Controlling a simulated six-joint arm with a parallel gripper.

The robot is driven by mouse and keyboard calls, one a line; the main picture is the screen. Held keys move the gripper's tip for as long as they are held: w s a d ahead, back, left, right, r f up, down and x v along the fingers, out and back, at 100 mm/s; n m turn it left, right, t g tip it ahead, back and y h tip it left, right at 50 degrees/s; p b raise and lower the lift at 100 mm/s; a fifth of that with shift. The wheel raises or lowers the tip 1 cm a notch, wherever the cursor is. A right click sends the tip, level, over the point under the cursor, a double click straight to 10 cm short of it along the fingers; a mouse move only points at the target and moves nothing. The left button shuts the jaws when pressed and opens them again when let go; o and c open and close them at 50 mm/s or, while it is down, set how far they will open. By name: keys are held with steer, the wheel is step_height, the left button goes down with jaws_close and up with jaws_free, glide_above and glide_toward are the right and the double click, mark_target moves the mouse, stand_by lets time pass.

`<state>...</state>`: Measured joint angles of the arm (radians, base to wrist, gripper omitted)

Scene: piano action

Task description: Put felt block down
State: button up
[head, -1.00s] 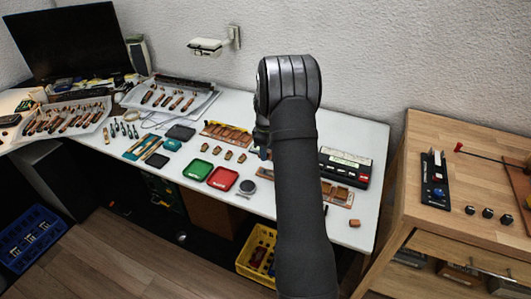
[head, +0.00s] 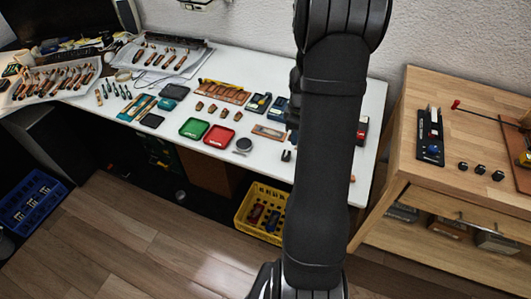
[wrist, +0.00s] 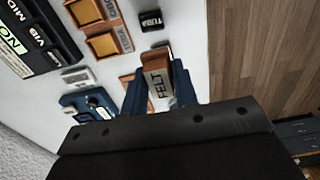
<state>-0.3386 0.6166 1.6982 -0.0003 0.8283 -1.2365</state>
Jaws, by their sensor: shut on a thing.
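The felt block (wrist: 156,80) is reddish brown with a pale side lettered FELT. In the wrist view it sits between the two blue fingers of my gripper (wrist: 160,90), which is shut on it. White table top (wrist: 190,30) shows beyond the block, near the table edge; I cannot tell whether the block touches it. In the head view my arm hides the gripper and the felt block.
Close by are a small black lettered block (wrist: 151,21), wooden holders with orange-brown pads (wrist: 103,44), a black labelled box (wrist: 40,45) and a blue device (wrist: 88,103). Green (head: 193,128) and red (head: 218,137) trays stand left of my arm. A yellow crate (head: 247,222) is below.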

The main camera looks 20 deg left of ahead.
steer(key=shift+s+d, duration=0.3)
steer(key=shift+s, duration=0.05)
steer(key=shift+s+a+f, duration=0.1)
steer(key=shift+a+f, duration=0.15)
glide_above(266, 153)
step_height(266, 153, down, 6)
steer(key=shift+f, duration=0.15)
steer(key=shift+a+f, duration=0.1)
steer(key=shift+f, duration=2)
steer(key=shift+s+f, duration=0.1)
steer(key=shift+f, duration=0.25)
